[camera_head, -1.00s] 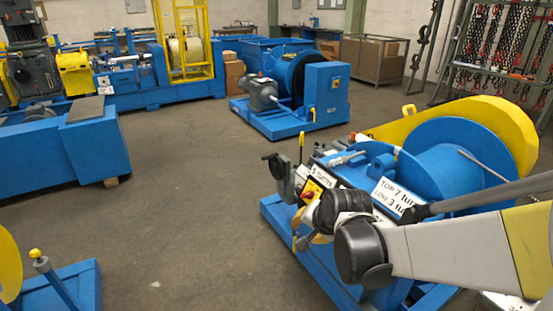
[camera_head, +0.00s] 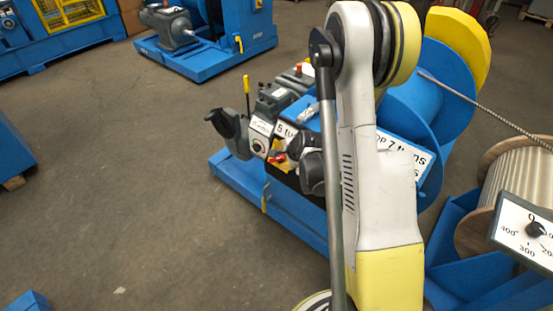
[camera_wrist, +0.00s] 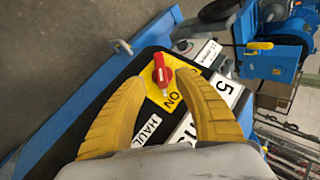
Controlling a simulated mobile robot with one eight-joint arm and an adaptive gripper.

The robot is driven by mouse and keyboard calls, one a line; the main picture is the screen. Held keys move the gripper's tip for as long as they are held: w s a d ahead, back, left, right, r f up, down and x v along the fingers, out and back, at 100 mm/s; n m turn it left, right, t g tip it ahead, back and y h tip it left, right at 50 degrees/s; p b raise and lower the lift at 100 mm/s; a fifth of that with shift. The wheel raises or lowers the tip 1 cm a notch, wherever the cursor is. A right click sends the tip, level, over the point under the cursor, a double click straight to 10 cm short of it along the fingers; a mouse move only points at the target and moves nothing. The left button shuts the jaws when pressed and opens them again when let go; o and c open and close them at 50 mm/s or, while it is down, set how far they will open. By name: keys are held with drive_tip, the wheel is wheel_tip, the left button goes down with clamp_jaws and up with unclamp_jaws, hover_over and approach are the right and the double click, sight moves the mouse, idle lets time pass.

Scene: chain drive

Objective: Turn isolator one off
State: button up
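The isolator is a red rotary handle (camera_wrist: 161,73) on a yellow plate (camera_wrist: 155,93) set in a black panel. The word ON shows on the plate beside the handle. My gripper (camera_wrist: 168,97) is open, with its two yellow fingers spread on either side of the plate. I see nothing between the fingertips touching the handle, but the gap in depth is hard to judge. In the head view the red and yellow isolator area (camera_head: 279,158) is small and partly covered by my gripper.
The panel belongs to a blue winch machine with a blue drum (camera_head: 412,95) and yellow guard (camera_head: 458,45). Nearby are a sign reading 5 (camera_wrist: 223,88), a HAUL label (camera_wrist: 148,128) and a cable spool (camera_head: 518,178). A dial box (camera_head: 528,235) stands right. Open floor lies left.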

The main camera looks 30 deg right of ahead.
sight(279, 158)
drive_tip(key=b+x, duration=0.2)
drive_tip(key=x, duration=0.4)
drive_tip(key=shift+w, duration=0.1)
clamp_jaws()
